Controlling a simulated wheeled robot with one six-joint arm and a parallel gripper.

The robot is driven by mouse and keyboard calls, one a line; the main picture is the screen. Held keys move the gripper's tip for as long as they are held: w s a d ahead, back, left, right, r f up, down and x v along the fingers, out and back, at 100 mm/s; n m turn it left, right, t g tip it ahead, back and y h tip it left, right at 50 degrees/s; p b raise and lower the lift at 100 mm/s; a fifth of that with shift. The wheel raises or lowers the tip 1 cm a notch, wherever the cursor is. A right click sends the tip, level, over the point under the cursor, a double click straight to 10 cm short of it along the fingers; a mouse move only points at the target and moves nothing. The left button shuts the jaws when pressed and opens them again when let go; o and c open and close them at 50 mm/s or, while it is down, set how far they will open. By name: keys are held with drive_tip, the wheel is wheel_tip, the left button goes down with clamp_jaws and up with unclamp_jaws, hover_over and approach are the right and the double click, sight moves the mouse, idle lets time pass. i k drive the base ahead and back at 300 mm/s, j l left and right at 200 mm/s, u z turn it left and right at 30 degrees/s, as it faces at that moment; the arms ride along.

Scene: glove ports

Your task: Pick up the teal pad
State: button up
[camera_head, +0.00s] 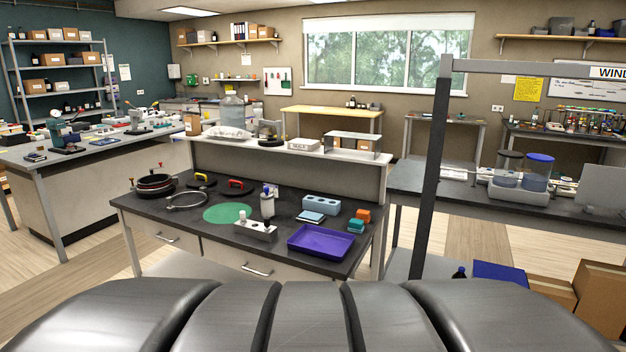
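A small teal pad (356,226) lies on the dark bench top (180,222) near its right end. An orange block (363,215) is just behind it, and a purple tray (321,243) is in front of it to the left. My gripper is not in view.
Left of the pad are a light blue pad (311,217), a pale blue block with holes (321,205), a white holder (256,230) and a green disc (228,213). A raised shelf (290,152) runs behind. A dark upright post (432,170) stands right of the bench.

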sight(357, 226)
drive_tip(key=k+u, duration=0.1)
drive_tip(key=i+j, duration=0.1)
drive_tip(key=i, duration=1.15)
drive_tip(key=i+j+z, duration=0.1)
drive_tip(key=i, duration=0.5)
